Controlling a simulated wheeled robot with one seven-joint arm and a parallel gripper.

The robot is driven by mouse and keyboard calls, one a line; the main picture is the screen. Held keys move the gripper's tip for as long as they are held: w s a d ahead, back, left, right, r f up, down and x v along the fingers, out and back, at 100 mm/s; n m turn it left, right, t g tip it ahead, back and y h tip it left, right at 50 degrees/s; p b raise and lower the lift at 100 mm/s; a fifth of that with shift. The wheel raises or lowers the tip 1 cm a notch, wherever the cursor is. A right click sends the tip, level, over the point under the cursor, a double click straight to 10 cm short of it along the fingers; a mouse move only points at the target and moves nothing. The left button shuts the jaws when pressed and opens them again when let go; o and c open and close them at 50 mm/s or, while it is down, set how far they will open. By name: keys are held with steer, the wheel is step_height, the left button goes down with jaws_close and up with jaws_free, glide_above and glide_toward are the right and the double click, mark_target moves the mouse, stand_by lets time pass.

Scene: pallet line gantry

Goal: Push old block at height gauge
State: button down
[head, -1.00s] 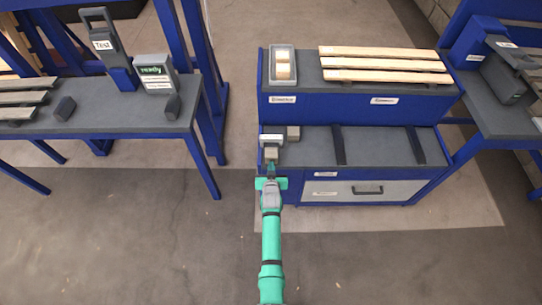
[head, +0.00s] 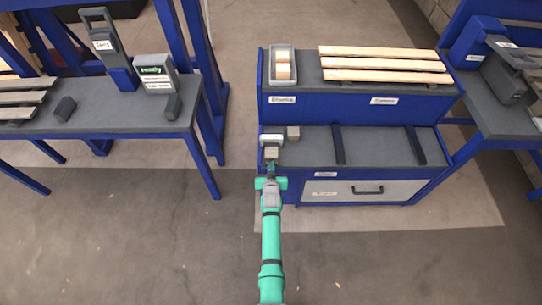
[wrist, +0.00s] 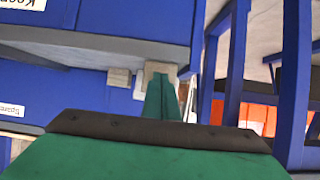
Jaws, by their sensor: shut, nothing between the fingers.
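A small grey-tan block (head: 271,153) sits at the front left of the bench's lower shelf, directly ahead of my gripper (head: 271,166). It also shows in the wrist view (wrist: 158,70), just beyond my green fingertips (wrist: 162,98). The fingers are shut and empty, at or very near its front face; contact is unclear. A white-topped piece (head: 271,137) stands right behind this block, possibly the height gauge. A second small tan block (head: 293,133) sits to the right of it and shows in the wrist view (wrist: 119,78). I cannot tell which block is the old one.
The lower shelf (head: 375,146) is bare between two dark strips to the right. The raised shelf behind holds a grey tray (head: 274,58) of pale blocks and wooden slats (head: 385,63). A drawer (head: 365,191) is below. A blue-legged table (head: 120,122) stands left.

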steer(key=shift+w, duration=1.6)
steer(key=shift+s, duration=3)
steer(key=shift+r, duration=0.1)
steer(key=s+r, duration=0.4)
steer(key=r, duration=0.5)
steer(key=shift+r, duration=0.4)
